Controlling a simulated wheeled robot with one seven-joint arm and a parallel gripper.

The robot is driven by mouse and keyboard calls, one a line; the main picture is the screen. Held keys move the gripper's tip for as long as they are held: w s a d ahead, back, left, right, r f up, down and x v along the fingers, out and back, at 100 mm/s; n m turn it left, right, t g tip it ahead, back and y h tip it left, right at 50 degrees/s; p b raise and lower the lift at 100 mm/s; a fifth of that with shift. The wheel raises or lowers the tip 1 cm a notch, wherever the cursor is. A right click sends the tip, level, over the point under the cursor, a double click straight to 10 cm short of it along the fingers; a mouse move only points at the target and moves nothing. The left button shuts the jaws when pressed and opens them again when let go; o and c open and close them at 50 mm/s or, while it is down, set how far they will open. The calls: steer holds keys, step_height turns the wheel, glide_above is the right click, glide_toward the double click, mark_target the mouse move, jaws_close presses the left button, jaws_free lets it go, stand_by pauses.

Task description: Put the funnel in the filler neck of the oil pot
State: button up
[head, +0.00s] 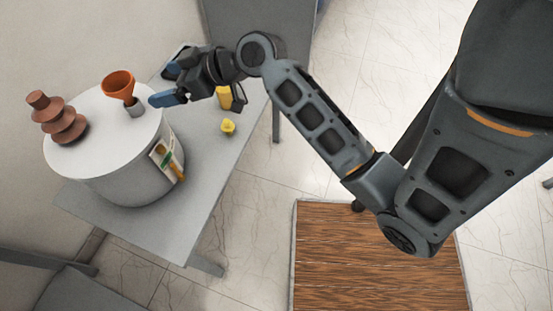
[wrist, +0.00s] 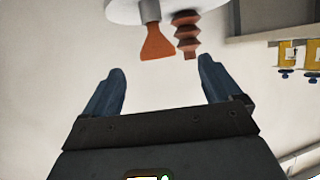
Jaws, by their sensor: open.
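The oil pot (head: 95,165) is a pale grey-white drum on a table; part of its top also shows in the wrist view (wrist: 120,9). Its filler neck (head: 135,109) is a short grey tube near the right edge of the top. The orange funnel (head: 118,84) sits wide end up at the neck, tilted a little, its narrow end seemingly inside; how deep is hidden. The wrist view shows the funnel (wrist: 157,44) upside down, in line with the neck (wrist: 150,11). My gripper (head: 169,85) is open and empty, right of the funnel and apart from it; its blue fingers (wrist: 160,74) show spread.
A ribbed brown bushing (head: 66,122) stands on the pot's left side. A gauge panel (head: 165,158) is on the pot's front right. A yellow container (head: 224,97) and a small yellow piece (head: 228,126) are on the grey table (head: 205,165), whose front right is clear.

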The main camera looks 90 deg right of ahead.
steer(key=s+a+f+h, duration=0.1)
steer(key=s+a+f, duration=0.4)
steer(key=s+a, duration=0.6)
steer(key=s+a+r+y, duration=0.1)
steer(key=s+a+r, duration=0.2)
steer(key=s+a, duration=0.2)
steer(key=s+a+r+t+y, duration=0.1)
steer(key=s+a+r, duration=0.3)
steer(key=s, duration=0.4)
steer(key=shift+a+r+n, duration=0.15)
steer(key=shift+a+n, duration=0.25)
steer(key=shift+a, duration=0.2)
